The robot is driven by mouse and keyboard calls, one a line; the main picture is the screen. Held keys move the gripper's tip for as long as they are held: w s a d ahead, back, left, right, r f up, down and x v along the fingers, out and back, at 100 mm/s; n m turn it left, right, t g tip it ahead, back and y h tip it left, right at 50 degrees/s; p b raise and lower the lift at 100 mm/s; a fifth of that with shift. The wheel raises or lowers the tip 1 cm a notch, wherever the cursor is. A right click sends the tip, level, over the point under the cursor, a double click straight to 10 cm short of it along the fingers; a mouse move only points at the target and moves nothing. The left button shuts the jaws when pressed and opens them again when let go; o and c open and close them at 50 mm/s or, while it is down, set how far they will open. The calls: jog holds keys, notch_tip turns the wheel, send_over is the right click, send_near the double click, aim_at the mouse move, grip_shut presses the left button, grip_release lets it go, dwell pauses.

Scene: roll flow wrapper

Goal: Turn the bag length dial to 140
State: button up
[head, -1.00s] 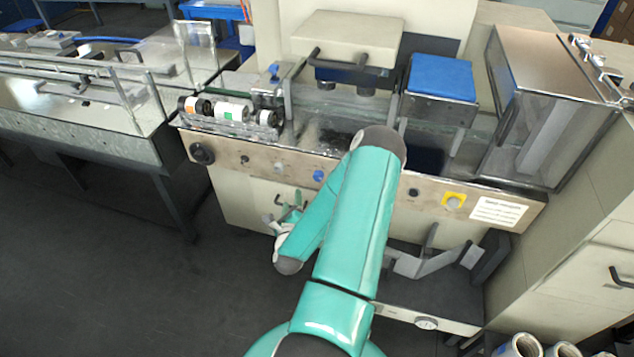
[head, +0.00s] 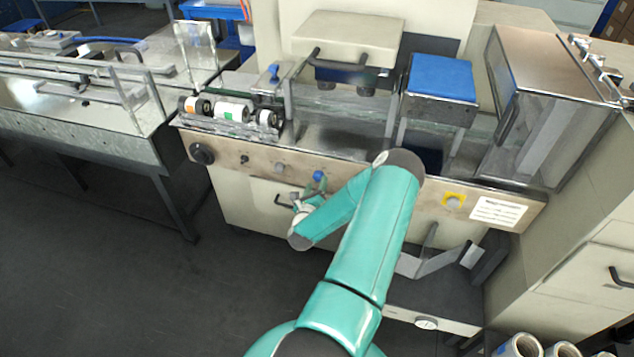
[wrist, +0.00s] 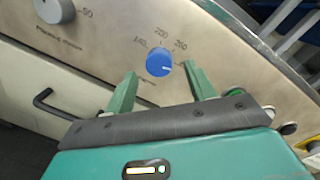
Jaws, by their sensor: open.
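The blue bag length dial (wrist: 158,62) sits on the metal front panel. Printed numbers around it include 140 at upper left, about 200 or 220 at the top and 260 at upper right. A small pale mark shows on the dial's right side, toward the 260 side and away from 140. My gripper (wrist: 160,70) is open and empty, with one green finger to each side and a little below the dial; contact cannot be told. In the head view the dial (head: 319,175) shows just above my gripper (head: 314,188).
A grey knob (wrist: 54,10) marked 50 is up and left on the panel. A black drawer handle (wrist: 50,102) sticks out below.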

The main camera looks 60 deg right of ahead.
aim_at(318, 176)
jog(key=shift+x, duration=1.2)
jog(key=shift+c, duration=0.2)
jog(key=c, duration=0.9)
jog(key=shift+c, duration=0.2)
